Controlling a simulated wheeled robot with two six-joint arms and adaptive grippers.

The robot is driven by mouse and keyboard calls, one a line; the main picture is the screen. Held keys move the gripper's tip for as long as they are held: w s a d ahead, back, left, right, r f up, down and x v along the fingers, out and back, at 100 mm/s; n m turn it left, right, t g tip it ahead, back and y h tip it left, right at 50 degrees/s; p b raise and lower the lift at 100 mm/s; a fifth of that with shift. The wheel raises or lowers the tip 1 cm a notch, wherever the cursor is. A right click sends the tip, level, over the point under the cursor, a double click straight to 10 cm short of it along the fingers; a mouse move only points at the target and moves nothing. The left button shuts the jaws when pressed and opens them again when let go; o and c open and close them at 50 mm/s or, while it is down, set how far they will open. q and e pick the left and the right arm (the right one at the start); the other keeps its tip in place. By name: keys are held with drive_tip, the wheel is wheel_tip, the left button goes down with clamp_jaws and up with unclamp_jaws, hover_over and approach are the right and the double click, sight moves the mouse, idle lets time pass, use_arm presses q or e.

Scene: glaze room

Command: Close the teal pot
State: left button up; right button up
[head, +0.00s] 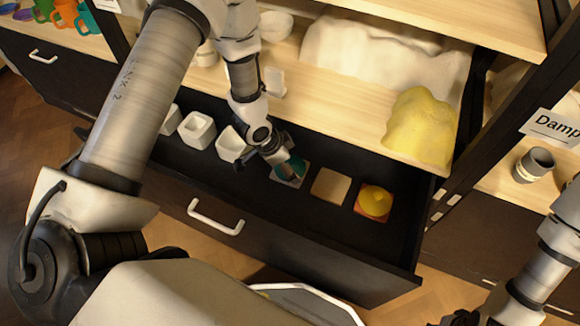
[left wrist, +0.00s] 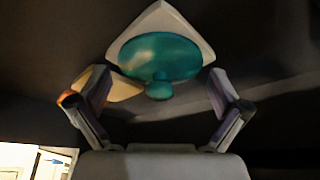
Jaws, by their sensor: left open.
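A teal lid with a round knob (left wrist: 158,52) lies on a white square tile (left wrist: 160,14) in the left wrist view. In the head view the lid (head: 296,166) and its tile (head: 287,181) are in the open drawer, partly hidden by my left gripper (head: 272,163). My left gripper is open above the lid, its fingers (left wrist: 158,88) spread to either side with the knob between them and nothing held. I cannot pick out a teal pot for certain. My right gripper (head: 460,318) shows only as a dark part at the bottom edge, its fingers unclear.
Right of the lid, the drawer (head: 345,262) holds a tan square tile (head: 330,186) and a yellow lid (head: 375,201) on an orange tile. White square pots (head: 197,129) stand to the left. A yellow lump (head: 421,128) sits on the shelf above. Colored mugs (head: 66,14) are at upper left.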

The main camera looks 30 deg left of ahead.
use_arm(q)
drive_tip(key=c, duration=1.1)
drive_tip(key=shift+s+r, duration=0.1)
drive_tip(key=shift+c, duration=0.8)
drive_tip(key=shift+s, duration=0.1)
drive_tip(key=shift+r, duration=0.35)
drive_tip(key=c, duration=0.4)
drive_tip(key=r+p, duration=0.2)
drive_tip(key=r, duration=0.2)
drive_tip(key=r+p, duration=0.1)
drive_tip(key=r, duration=0.4)
drive_tip(key=r+p, duration=0.2)
drive_tip(key=r, duration=0.3)
drive_tip(key=shift+w+p, duration=0.25)
drive_tip(key=shift+p, duration=0.1)
clamp_jaws()
wheel_tip(320, 180, up, 13)
drive_tip(key=p, duration=0.9)
hover_over(289, 161)
drive_tip(key=shift+a+r, duration=0.1)
